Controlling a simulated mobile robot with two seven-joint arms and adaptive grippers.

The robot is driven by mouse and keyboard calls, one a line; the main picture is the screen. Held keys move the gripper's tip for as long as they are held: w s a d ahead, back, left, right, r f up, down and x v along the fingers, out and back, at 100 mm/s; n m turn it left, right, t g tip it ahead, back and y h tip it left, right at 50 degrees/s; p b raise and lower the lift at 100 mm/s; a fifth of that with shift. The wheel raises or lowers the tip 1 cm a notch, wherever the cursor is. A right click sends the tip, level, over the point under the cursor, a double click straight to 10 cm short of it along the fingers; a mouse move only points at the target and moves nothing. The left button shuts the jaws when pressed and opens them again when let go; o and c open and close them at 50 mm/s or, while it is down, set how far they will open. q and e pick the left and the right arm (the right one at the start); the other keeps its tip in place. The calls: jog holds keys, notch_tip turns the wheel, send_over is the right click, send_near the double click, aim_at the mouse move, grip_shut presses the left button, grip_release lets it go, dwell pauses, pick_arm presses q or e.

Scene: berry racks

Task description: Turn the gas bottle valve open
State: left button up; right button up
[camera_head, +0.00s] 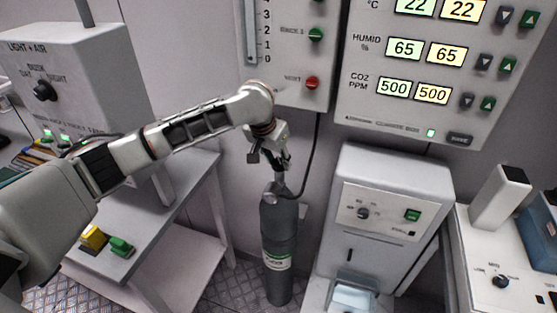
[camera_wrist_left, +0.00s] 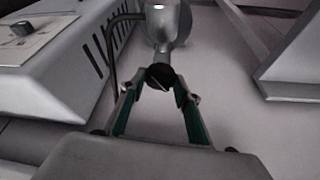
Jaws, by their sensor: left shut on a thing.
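The gas bottle (camera_head: 279,225), a tall dark grey cylinder with a green and white label, stands on the floor against the wall. My left gripper (camera_head: 279,172) reaches down over its top from the left. In the left wrist view the gripper (camera_wrist_left: 161,75) is shut on the round black valve knob (camera_wrist_left: 161,78). A pale metal fitting (camera_wrist_left: 163,22) of the bottle shows just beyond the knob. In the head view the knob is mostly hidden by the fingers. My right gripper is not in view.
A grey table (camera_head: 150,205) stands left of the bottle, with a yellow and a green block near its front edge. A white machine (camera_head: 385,215) stands close on the right. A dark cable hangs down the wall behind the bottle. Control panels (camera_head: 430,75) are above.

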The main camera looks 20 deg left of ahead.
pick_arm(q)
jog(key=m, duration=0.2)
jog(key=m+h, duration=0.1)
jog(key=shift+a+f+m+g, duration=0.1)
jog(key=shift+a+m+g, duration=0.1)
jog(key=shift+m+g, duration=0.2)
jog(key=m+h, duration=0.1)
jog(key=m, duration=0.2)
jog(key=shift+w+a+m+g, duration=0.1)
jog(key=shift+w+m+g, duration=0.05)
jog(key=shift+m+g, duration=0.2)
jog(key=m+g, duration=0.1)
jog(key=m, duration=0.2)
jog(key=m+g+h, duration=0.1)
jog(key=m, duration=0.2)
jog(key=shift+w, duration=0.2)
jog(key=shift+a, duration=0.1)
jog(key=o, duration=1.1)
jog(key=v, duration=0.7)
jog(key=shift+r, duration=0.25)
jog(key=shift+w+a, duration=0.1)
